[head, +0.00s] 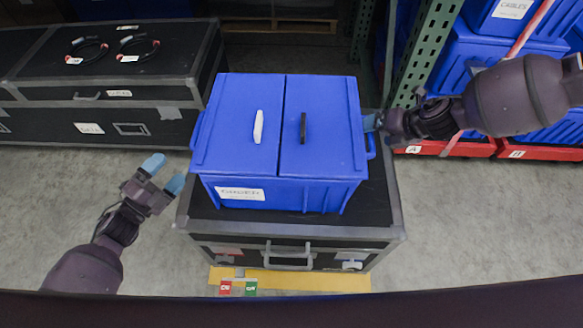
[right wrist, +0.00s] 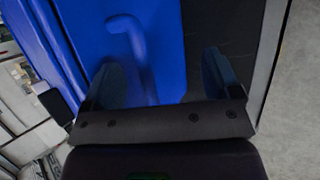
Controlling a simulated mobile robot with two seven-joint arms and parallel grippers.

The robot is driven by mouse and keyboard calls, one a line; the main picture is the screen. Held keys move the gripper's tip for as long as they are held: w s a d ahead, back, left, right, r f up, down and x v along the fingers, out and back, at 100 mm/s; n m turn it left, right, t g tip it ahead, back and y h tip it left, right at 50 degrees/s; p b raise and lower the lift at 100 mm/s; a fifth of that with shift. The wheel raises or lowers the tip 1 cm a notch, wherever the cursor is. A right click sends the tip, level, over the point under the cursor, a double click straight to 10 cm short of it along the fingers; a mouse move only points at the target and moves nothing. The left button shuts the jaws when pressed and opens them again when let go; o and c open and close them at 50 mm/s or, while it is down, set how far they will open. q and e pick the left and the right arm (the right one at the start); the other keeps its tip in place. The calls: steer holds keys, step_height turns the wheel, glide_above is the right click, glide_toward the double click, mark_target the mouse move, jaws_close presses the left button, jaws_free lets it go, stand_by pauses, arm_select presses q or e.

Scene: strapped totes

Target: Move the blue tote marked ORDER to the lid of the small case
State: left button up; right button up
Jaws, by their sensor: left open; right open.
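A blue tote (head: 222,167) with a two-part lid sits on the black lid (head: 377,212) of the small case (head: 225,240). A white handle and a black handle are on its lid. My right gripper (head: 374,122) is at the tote's right side. In the right wrist view its open fingers (right wrist: 160,80) are near the tote's blue side handle (right wrist: 132,35); contact is unclear.
A long black case (head: 150,90) with two coiled cables (head: 138,48) stands at left. At right, strapped blue totes (head: 470,60) stand beside a green rack post (head: 415,50) with red bases (head: 470,147). Yellow floor tape (head: 320,281) lies before the small case. Grey floor is free at left.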

steer(key=v, duration=1.1)
steer(key=shift+s+d, duration=0.1)
steer(key=shift+d, duration=0.05)
